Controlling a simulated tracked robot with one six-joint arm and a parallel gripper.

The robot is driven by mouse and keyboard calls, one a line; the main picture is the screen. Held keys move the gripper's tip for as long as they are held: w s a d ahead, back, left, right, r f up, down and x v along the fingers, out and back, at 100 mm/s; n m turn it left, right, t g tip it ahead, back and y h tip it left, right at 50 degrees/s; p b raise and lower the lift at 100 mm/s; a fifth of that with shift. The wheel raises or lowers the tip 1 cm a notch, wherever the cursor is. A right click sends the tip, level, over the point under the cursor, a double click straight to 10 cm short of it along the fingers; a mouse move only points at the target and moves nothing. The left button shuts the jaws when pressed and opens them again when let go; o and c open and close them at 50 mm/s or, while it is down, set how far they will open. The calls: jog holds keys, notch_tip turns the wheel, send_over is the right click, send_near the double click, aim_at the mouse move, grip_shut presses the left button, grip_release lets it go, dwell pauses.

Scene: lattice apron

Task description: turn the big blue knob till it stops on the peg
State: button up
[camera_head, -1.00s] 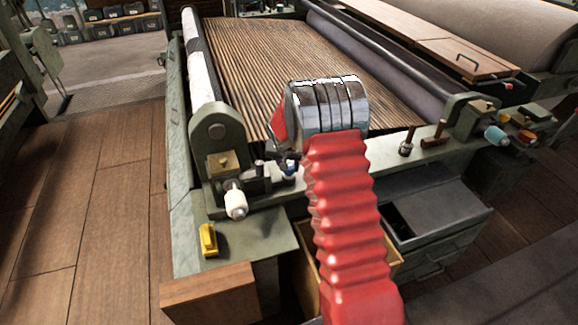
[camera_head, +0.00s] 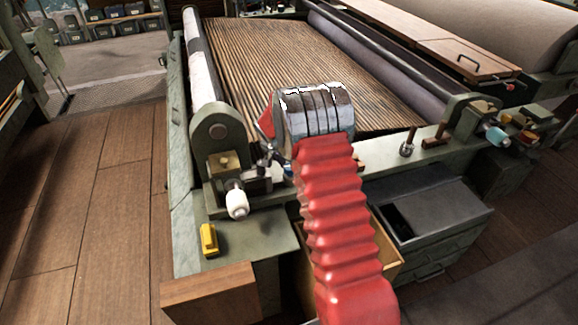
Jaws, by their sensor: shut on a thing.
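My gripper (camera_head: 276,160) is at the front rail of the machine, left of my red arm sleeve and partly behind my chrome wrist. It is shut on the big blue knob (camera_head: 288,172), of which only a small blue patch shows beside the sleeve. My wrist and sleeve hide most of the knob and the contact between the fingers and it. I cannot make out the peg, nor whether the knob touches it.
A white knob (camera_head: 237,203) on a green bracket stands close at left. A yellow block (camera_head: 208,239) lies on the front left plate. A pale blue knob (camera_head: 497,136) is at the far right end.

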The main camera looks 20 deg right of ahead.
jog(key=o, duration=1)
jog(key=shift+r, duration=0.1)
jog(key=v, duration=1.3)
jog(key=shift+a+r, duration=0.1)
jog(key=shift+r, duration=0.1)
jog(key=shift+s, duration=0.15)
